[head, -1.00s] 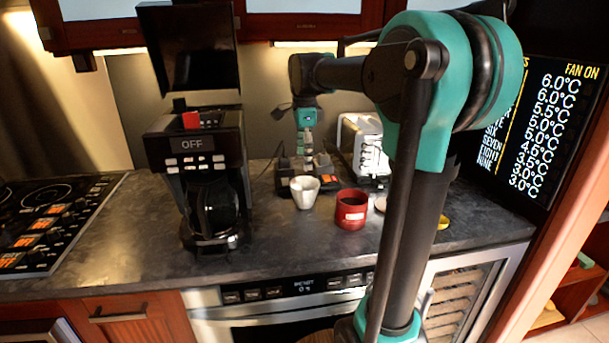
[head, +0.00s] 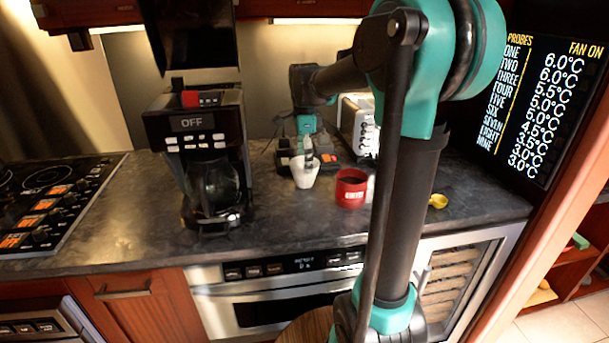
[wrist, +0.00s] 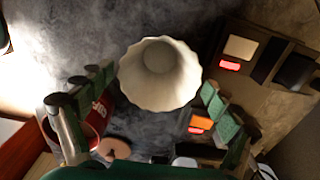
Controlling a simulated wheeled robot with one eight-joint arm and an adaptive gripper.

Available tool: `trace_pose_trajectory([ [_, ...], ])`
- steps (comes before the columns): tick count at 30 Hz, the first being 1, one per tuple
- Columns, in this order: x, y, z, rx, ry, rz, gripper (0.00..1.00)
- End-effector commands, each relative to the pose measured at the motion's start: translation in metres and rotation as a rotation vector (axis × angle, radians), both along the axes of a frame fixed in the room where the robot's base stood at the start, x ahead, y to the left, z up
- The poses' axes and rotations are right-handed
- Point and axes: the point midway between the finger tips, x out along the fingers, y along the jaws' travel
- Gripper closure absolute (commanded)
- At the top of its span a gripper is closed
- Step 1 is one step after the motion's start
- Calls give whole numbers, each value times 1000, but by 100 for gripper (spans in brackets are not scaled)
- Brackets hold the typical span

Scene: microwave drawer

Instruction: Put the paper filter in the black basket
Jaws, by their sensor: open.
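The white fluted paper filter (head: 303,175) stands on the dark counter with its wide mouth up. It also fills the middle of the wrist view (wrist: 160,75), where I look into its mouth. My gripper (head: 308,153) is open over the filter. In the wrist view its green-padded fingers (wrist: 158,83) appear on either side of the filter, with gaps visible. I cannot tell how far the fingertips are above the rim. The black coffee maker (head: 200,150) stands to the left, with a glass carafe (head: 217,185) in it. I cannot make out the black basket clearly.
A red canister (head: 351,190) stands close to the filter's right. A dark device with orange lights (head: 340,162) sits just behind. A toaster (head: 358,125) stands farther back, a yellow object (head: 438,201) lies right. Counter in front of the filter is clear.

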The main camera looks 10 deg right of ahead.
Motion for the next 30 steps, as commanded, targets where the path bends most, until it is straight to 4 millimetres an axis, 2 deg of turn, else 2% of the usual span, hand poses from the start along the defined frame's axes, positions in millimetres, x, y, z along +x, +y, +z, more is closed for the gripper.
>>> trace_pose_trajectory([
  [4, 0, 0, -10, 0, 0, 0, 10],
  [13, 0, 0, -49, 0, 0, 1, 10],
  [22, 0, 0, -53, 0, 1, 1, 10],
  [30, 0, 0, -53, 0, 1, 1, 42],
])
